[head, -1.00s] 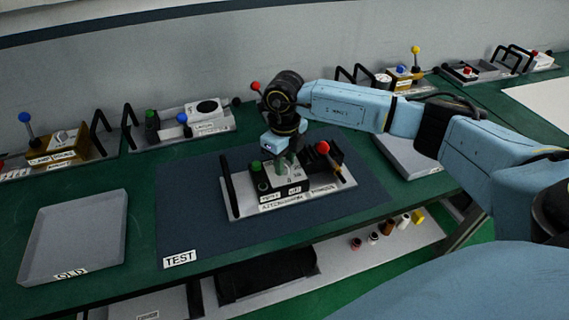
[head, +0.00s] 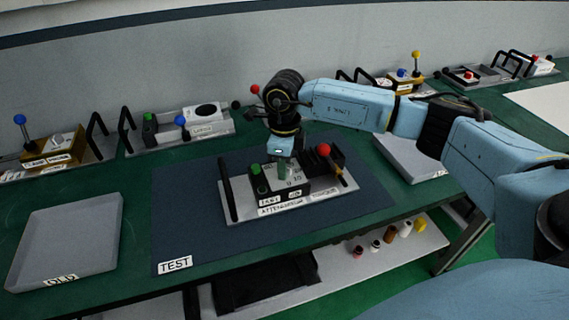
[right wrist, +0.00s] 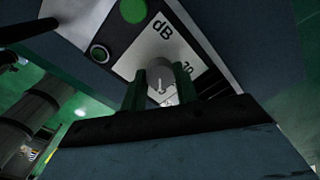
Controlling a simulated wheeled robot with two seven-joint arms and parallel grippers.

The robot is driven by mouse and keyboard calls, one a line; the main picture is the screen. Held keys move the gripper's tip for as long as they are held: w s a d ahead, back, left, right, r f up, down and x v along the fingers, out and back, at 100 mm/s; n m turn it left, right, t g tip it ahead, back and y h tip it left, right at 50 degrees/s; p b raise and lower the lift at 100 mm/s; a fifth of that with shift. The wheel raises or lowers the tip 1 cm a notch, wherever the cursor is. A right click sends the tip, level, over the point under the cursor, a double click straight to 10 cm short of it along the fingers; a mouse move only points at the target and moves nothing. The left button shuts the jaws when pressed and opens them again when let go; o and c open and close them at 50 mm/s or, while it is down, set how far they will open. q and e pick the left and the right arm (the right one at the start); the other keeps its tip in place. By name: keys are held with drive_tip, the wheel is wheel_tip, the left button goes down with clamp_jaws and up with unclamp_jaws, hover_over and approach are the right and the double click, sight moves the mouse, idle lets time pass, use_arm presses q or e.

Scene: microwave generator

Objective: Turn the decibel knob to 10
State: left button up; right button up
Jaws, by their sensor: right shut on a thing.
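The test device (head: 262,205) stands on the dark blue mat, with a black handle on its left, a green button (head: 255,169) and a red ball lever (head: 323,150). My right gripper (head: 284,170) points down onto the device's dial plate. In the right wrist view its green fingers (right wrist: 160,85) are shut on the grey decibel knob (right wrist: 160,76), beside a white plate marked "dB" (right wrist: 163,30). A white pointer line shows on the knob. Most scale numbers are hidden by the fingers or too small to read. My left gripper is not in view.
The mat (head: 185,215) carries a "TEST" label. An empty grey tray (head: 65,240) marked "OLD" lies at left, and another tray (head: 410,157) lies at right, partly behind my arm. Other devices with levers (head: 185,122) line the wall. Small bottles (head: 390,234) stand on the shelf below.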

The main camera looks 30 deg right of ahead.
drive_tip(key=o, duration=1)
wheel_tip(320, 180, up, 14)
drive_tip(key=shift+f, duration=0.25)
drive_tip(key=shift+f, duration=0.1)
